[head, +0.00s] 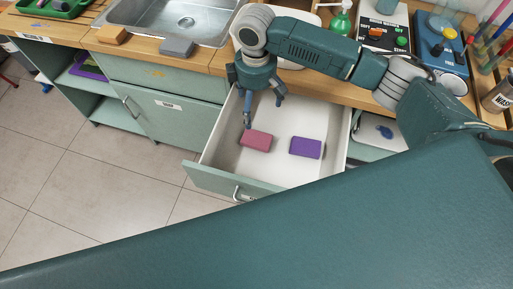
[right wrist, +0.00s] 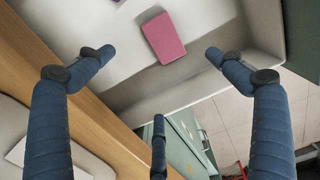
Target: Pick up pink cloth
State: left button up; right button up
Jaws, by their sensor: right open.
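The pink cloth (head: 257,140), a small folded block, lies flat in the left part of an open white drawer (head: 275,170). In the right wrist view the pink cloth (right wrist: 164,38) shows beyond the fingertips, between the left and right fingers. My right gripper (head: 263,111) hangs over the back left of the drawer, fingers down, open and empty. In the head view it is just above and behind the cloth; the right wrist view shows its spread fingers (right wrist: 159,60) apart from it. My left gripper is not in view.
A purple cloth (head: 306,147) lies to the right of the pink one in the drawer. The wooden counter (head: 205,57) runs behind the drawer. An orange sponge (head: 113,34) and a grey block (head: 177,47) lie on it by the sink (head: 190,21).

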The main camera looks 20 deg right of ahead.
notch_tip(320, 180, down, 5)
jog(key=b, duration=0.2)
send_over(258, 135)
jog(key=f, duration=0.5)
jog(key=shift+w+a+f, duration=0.1)
jog(key=shift+w+a, duration=0.15)
jog(key=shift+w, duration=0.05)
jog(key=f, duration=0.4)
jog(key=shift+s+d+f, duration=0.1)
jog(key=shift+s+d, duration=0.1)
jog(key=shift+s, duration=0.1)
jog(key=shift+f, duration=0.6)
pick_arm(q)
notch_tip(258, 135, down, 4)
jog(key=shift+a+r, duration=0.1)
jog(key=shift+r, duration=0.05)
pick_arm(e)
jog(key=c, duration=1.1)
